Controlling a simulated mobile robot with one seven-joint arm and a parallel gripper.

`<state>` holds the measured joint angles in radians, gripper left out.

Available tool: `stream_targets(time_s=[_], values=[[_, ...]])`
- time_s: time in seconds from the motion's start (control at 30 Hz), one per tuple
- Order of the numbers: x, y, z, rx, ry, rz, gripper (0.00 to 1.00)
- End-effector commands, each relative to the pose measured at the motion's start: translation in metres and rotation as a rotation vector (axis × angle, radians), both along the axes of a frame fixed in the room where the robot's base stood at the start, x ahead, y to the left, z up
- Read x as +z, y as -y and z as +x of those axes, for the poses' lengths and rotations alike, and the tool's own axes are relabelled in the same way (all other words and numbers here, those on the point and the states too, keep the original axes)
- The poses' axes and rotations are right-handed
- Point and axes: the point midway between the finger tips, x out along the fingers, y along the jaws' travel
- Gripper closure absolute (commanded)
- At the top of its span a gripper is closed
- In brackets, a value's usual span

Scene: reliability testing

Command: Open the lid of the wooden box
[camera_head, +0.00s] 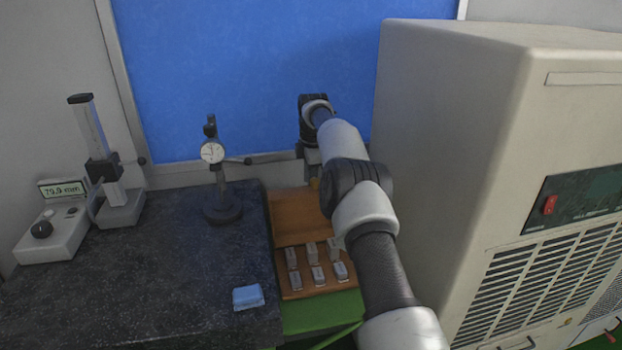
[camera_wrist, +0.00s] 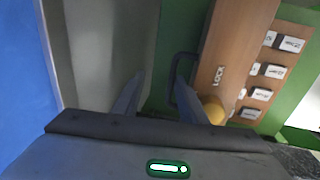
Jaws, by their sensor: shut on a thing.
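The wooden box (camera_head: 288,283) is beside the dark stone slab, with several small grey blocks in its tray. Its lid (camera_head: 295,216) is swung back away from the blocks, with a bare wood face showing. In the wrist view the lid (camera_wrist: 224,60) shows as a wood panel, with a dark looped handle (camera_wrist: 173,66) on its edge. My gripper (camera_wrist: 160,78) is at this handle, with the loop by the right finger; its grip looks to be on the handle, but the contact is partly hidden. In the head view my arm hides the fingertips. A yellow round thing (camera_wrist: 213,108) is near the right finger.
A large beige machine (camera_head: 450,130) stands close on the right of my arm. A blue panel (camera_head: 240,80) is behind.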

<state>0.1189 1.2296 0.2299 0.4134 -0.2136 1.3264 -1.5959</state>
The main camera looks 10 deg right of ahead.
Motion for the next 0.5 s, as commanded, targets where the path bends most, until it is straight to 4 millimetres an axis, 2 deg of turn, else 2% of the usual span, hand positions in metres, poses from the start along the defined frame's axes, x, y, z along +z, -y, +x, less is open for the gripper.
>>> stream_targets(time_s=[0.03, 0.17, 0.27, 0.5], values=[[-0.023, -0.003, 0.005, -0.002, 0.009, 0.005, 0.73], [-0.012, -0.002, 0.002, -0.002, 0.011, 0.005, 0.73], [0.006, -0.002, -0.002, -0.002, 0.012, 0.005, 0.73], [0.075, -0.002, -0.015, 0.0, 0.027, 0.003, 0.73]])
